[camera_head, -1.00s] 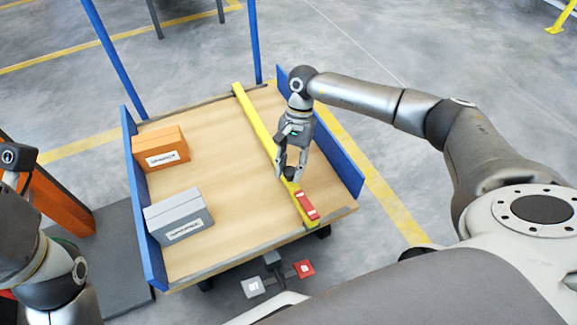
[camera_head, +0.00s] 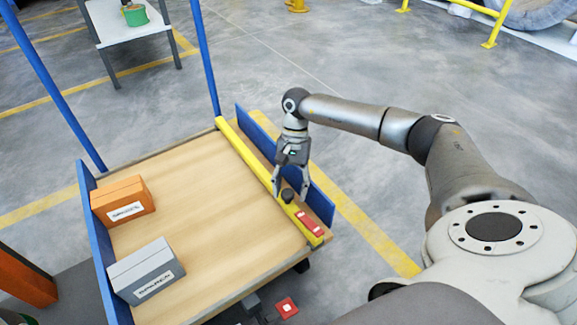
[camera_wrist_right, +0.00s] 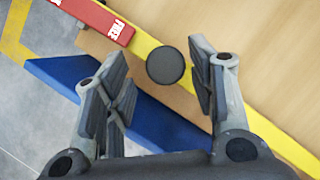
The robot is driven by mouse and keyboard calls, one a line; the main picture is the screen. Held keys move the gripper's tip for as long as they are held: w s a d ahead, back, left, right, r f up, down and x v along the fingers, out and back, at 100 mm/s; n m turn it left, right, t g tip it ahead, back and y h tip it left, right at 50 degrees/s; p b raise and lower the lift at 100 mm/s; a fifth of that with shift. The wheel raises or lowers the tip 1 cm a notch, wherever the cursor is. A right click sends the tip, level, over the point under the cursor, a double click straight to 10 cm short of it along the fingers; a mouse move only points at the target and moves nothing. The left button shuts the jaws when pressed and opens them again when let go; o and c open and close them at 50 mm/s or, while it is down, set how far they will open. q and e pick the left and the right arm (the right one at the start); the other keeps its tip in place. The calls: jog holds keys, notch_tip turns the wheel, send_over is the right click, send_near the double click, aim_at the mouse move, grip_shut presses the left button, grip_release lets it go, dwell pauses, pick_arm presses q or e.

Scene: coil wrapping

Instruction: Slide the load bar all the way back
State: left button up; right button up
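The yellow load bar (camera_head: 245,151) lies across the wooden cart deck, close beside the low blue panel on the deck's right side. A black knob (camera_wrist_right: 165,66) and a red block marked FREE (camera_head: 309,223) sit on the bar near its front end. My right gripper (camera_head: 290,192) is over the knob. In the right wrist view its fingers (camera_wrist_right: 160,85) are spread, with the knob between them and gaps on both sides. My left gripper is out of view.
An orange box (camera_head: 123,200) and a grey box (camera_head: 146,271) stand on the left of the deck (camera_head: 205,200). Blue panels edge the deck at left and right (camera_head: 318,204), and blue posts rise at the far end. The deck's middle is clear.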

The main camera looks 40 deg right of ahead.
jog(key=shift+a, duration=0.15)
jog(key=shift+w+r, duration=0.1)
jog(key=shift+r, duration=0.2)
jog(key=v, duration=1.1)
jog(key=shift+d, duration=0.25)
jog(key=shift+r, duration=0.15)
